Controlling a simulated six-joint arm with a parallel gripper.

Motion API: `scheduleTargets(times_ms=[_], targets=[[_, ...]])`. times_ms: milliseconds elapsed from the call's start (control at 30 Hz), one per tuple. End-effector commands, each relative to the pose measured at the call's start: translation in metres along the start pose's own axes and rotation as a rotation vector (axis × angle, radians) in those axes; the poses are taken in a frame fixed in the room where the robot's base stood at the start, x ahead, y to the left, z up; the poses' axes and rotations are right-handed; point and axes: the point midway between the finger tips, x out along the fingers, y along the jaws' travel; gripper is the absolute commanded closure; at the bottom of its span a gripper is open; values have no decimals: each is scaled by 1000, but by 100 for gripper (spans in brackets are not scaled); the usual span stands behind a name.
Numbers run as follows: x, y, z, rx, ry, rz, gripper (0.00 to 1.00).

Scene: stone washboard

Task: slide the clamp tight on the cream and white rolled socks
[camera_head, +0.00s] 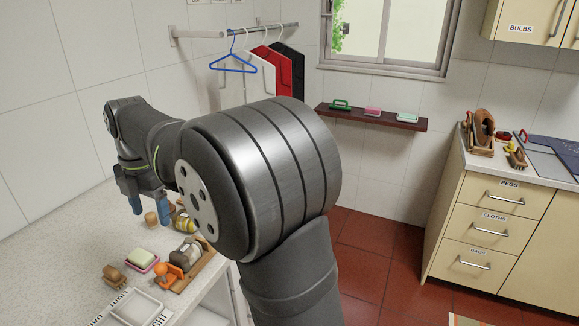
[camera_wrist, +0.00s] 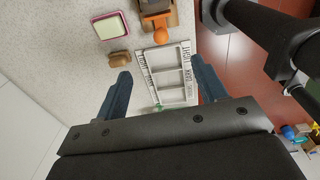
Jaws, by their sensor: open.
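A wooden tray-like holder (camera_head: 203,268) lies on the stone counter at lower left in the head view. An orange piece with a round knob (camera_head: 168,272), which looks like the clamp, sits at its near end. A brownish-grey roll with a pale band (camera_head: 186,254) lies behind it; I cannot tell if this is the cream and white socks. My gripper (camera_head: 150,211) is open and empty, beyond the holder and apart from it. In the wrist view the orange knob (camera_wrist: 160,37) shows ahead of my gripper (camera_wrist: 160,72); the roll is not clear there.
A yellow and dark roll (camera_head: 182,221) and a small wooden cylinder (camera_head: 151,219) stand near the fingers. A pink soap dish (camera_head: 143,262), a brush (camera_head: 114,275) and a white divided frame (camera_head: 137,307) lie nearer. The counter's left side is clear.

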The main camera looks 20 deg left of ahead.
Motion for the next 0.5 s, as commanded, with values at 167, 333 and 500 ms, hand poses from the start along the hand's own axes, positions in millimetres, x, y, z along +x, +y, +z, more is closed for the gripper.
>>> scheduleTargets(times_ms=[167, 333, 500], targets=[[-9, -21, -8, -101, -7, 105, 48], [-9, -28, -13, -154, -15, 155, 48], [10, -26, -13, -157, -14, 155, 48]])
